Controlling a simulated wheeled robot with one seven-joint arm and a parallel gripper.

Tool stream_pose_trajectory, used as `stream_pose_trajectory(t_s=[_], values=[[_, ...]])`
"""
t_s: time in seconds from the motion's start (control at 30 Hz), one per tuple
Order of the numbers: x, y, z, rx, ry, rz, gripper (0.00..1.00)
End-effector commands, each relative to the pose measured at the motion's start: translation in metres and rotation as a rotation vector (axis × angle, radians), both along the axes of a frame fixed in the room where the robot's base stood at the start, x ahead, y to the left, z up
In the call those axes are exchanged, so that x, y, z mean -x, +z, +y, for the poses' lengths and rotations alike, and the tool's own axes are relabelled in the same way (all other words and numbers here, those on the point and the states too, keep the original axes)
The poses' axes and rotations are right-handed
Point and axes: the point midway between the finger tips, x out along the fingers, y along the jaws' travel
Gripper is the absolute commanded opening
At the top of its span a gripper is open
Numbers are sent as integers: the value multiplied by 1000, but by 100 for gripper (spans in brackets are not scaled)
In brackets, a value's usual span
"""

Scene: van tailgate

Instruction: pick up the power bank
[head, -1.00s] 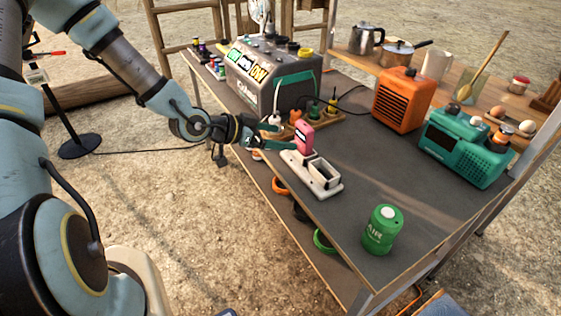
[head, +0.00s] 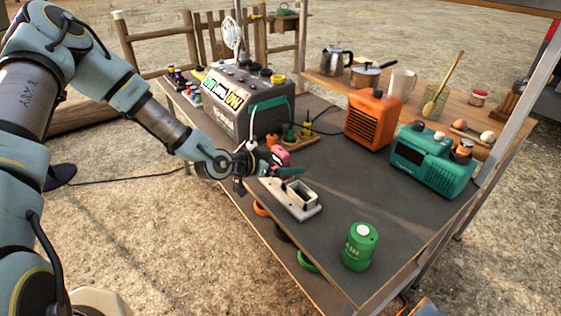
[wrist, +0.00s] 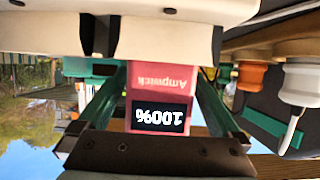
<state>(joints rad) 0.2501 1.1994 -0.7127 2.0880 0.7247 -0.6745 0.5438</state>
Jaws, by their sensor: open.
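The pink power bank (head: 281,153) stands upright in the rear slot of a cream two-slot dock (head: 303,213); my gripper partly hides it in the head view. In the wrist view the power bank (wrist: 162,82) appears upside down, with "Ampwick" lettering and a "100%" display, running into the dock (wrist: 40,25). My gripper (head: 280,165) is open at the power bank. In the wrist view, the green fingers of my gripper (wrist: 160,100) lie on either side of it, with narrow gaps visible. The dock's front slot is empty.
A grey power station (head: 235,115) stands behind my gripper. A green canister (head: 360,250) stands near the table's front corner. An orange heater (head: 373,122) and a teal radio (head: 432,165) stand to the right. The middle of the table (head: 340,180) is clear.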

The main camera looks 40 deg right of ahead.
Motion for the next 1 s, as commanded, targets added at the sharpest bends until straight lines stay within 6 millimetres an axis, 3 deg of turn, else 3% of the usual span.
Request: stream_pose_trajectory(t_s=[0.3, 1.0], values=[[0, -3, -5, -1, 0, 0, 99], [0, -3, -5, -1, 0, 0, 20]])
